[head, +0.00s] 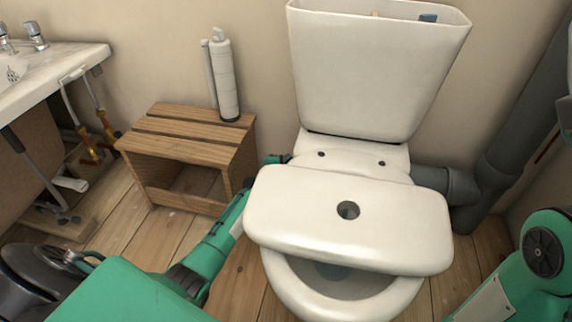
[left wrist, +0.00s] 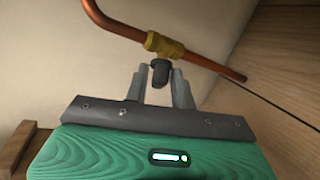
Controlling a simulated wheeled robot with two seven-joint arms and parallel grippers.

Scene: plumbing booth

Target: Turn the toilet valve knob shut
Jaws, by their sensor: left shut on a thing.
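In the left wrist view the toilet valve (left wrist: 165,46) is a brass body on a copper pipe (left wrist: 115,24). Its small dark knob (left wrist: 160,70) points towards my left gripper (left wrist: 159,84). The two grey fingers stand on either side of the knob and are shut on it. In the head view my left arm reaches from the lower left to beside the toilet (head: 350,290). The valve and my left fingertips are not clearly visible there. My right arm shows at the lower right, but its gripper is out of view.
The cistern lid (head: 300,215) lies across the toilet bowl, close to my left forearm. The open cistern (head: 375,75) stands behind. A wooden stool (head: 190,125) with a white cylinder (head: 225,85) on it is left of my arm. A grey waste pipe (head: 450,182) runs right.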

